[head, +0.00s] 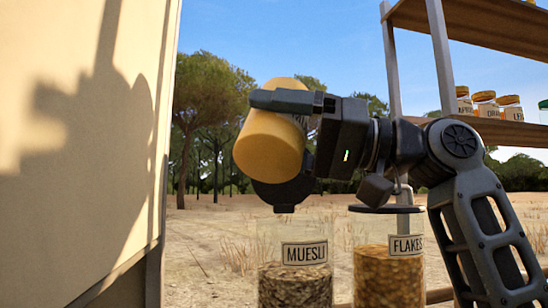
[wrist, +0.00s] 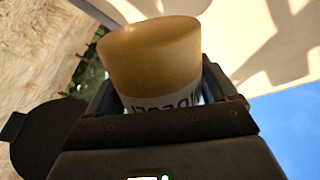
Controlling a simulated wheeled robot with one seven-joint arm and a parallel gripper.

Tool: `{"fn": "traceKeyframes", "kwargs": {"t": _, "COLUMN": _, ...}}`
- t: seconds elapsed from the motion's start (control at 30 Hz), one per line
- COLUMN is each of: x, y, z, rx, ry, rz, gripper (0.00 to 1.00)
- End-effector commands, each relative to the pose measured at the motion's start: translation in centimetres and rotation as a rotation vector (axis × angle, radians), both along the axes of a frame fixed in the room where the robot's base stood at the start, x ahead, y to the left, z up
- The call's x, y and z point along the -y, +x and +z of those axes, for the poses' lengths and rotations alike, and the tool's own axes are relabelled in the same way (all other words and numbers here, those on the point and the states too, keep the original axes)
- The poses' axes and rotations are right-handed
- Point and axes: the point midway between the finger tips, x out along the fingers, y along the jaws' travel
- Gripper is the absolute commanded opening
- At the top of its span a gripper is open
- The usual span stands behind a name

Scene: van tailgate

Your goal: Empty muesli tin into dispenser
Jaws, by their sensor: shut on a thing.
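The muesli tin is a yellow-orange cylinder (head: 268,145) with a pale label, held tilted in the air above the dispenser. My gripper (head: 270,108) is shut around its side. In the wrist view the tin (wrist: 152,60) sits between the fingers of my gripper (wrist: 155,88), its label lettering partly covered. I cannot see the tin's mouth or contents. The clear dispenser labelled MUESLI (head: 292,235) stands below, with dark flaky muesli in its lower part. Its round black lid (head: 283,192) appears raised, just under the tin and partly hidden by it.
A clear FLAKES dispenser (head: 389,275) stands close at the right, its dark lid (head: 386,209) below my wrist. A pale van panel (head: 80,130) fills the left side. A shelf (head: 500,131) with several small jars (head: 485,104) is at the upper right.

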Motion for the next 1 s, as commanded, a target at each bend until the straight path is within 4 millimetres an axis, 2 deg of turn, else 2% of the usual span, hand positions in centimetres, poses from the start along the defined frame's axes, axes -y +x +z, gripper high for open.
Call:
{"fn": "traceKeyframes", "kwargs": {"t": 0.03, "x": 0.0, "y": 0.1, "z": -0.8, "rx": 0.057, "ry": -0.02, "rz": 0.001, "gripper": 0.46}}
{"fn": "traceKeyframes", "kwargs": {"t": 0.3, "x": 0.3, "y": 0.9, "z": -1.9, "rx": 0.384, "ry": -0.131, "rz": 0.0, "gripper": 0.46}}
{"fn": "traceKeyframes", "kwargs": {"t": 0.5, "x": 0.4, "y": 1.3, "z": -2.4, "rx": 0.562, "ry": -0.189, "rz": 0.0, "gripper": 0.46}}
{"fn": "traceKeyframes", "kwargs": {"t": 0.7, "x": 0.5, "y": 1.4, "z": -2.6, "rx": 0.638, "ry": -0.214, "rz": -0.001, "gripper": 0.46}}
{"fn": "traceKeyframes", "kwargs": {"t": 1.0, "x": 0.5, "y": 1.4, "z": -2.6, "rx": 0.644, "ry": -0.216, "rz": -0.001, "gripper": 0.46}}
